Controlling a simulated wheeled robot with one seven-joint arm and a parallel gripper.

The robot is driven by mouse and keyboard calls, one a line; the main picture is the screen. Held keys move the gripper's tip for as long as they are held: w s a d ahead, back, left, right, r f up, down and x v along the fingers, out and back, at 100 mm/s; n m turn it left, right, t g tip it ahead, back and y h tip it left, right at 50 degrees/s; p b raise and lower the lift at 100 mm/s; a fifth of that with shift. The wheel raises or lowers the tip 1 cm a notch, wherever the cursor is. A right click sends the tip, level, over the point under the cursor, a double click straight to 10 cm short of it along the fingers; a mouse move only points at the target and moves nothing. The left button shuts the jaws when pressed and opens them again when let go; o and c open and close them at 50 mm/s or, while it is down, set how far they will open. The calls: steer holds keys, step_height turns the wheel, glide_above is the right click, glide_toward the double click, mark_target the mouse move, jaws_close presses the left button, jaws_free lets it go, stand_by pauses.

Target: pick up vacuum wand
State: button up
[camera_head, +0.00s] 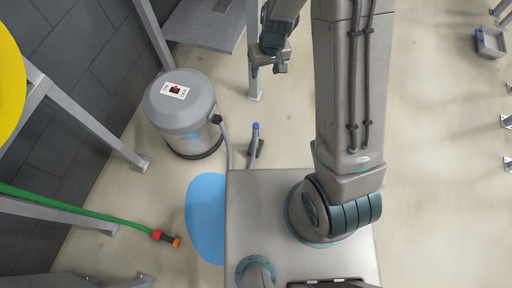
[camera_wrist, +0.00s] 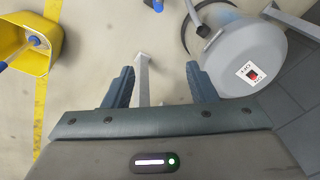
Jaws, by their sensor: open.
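The vacuum wand (camera_head: 253,145) is a short grey tube with a blue tip, seen near the floor beside the grey vacuum canister (camera_head: 183,108) in the head view. Its lower part is hidden behind my base. In the wrist view a blue piece (camera_wrist: 154,4), probably the wand's tip, shows at the top edge. The canister (camera_wrist: 246,58) is at the right there. My gripper (camera_head: 268,66) is farther back than the wand in the head view, apart from it. Its two fingers (camera_wrist: 160,78) are spread and empty in the wrist view.
A blue puddle (camera_head: 206,218) and a green hose (camera_head: 90,213) with an orange nozzle lie at the left. A grey hose (camera_head: 226,143) runs from the canister. Metal frame legs (camera_head: 253,50) stand nearby. A yellow bucket (camera_wrist: 30,45) shows in the wrist view.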

mark_target(258, 126)
steer(key=shift+n+g+h, duration=0.5)
steer(key=shift+n+h, duration=0.1)
steer(key=shift+n, duration=0.1)
steer(key=f+b, duration=0.4)
steer(key=f, duration=0.8)
steer(key=a+f+b, duration=0.1)
steer(key=f+b, duration=0.3)
steer(key=f, duration=0.8)
steer(key=a+f+b, duration=0.1)
steer(key=f+b, duration=0.3)
steer(key=f, duration=0.9)
steer(key=shift+a+b, duration=0.1)
steer(key=shift+b, duration=0.3)
steer(key=shift+w+a+f+b, duration=0.15)
steer(key=shift+f+b, duration=0.6)
steer(key=shift+f, duration=0.55)
steer(key=shift+w+a+f+b, duration=0.15)
steer(key=shift+f+b, duration=0.55)
steer(key=shift+f, duration=0.6)
steer(key=shift+s, duration=0.1)
jaws_close()
steer(key=shift+r, duration=0.1)
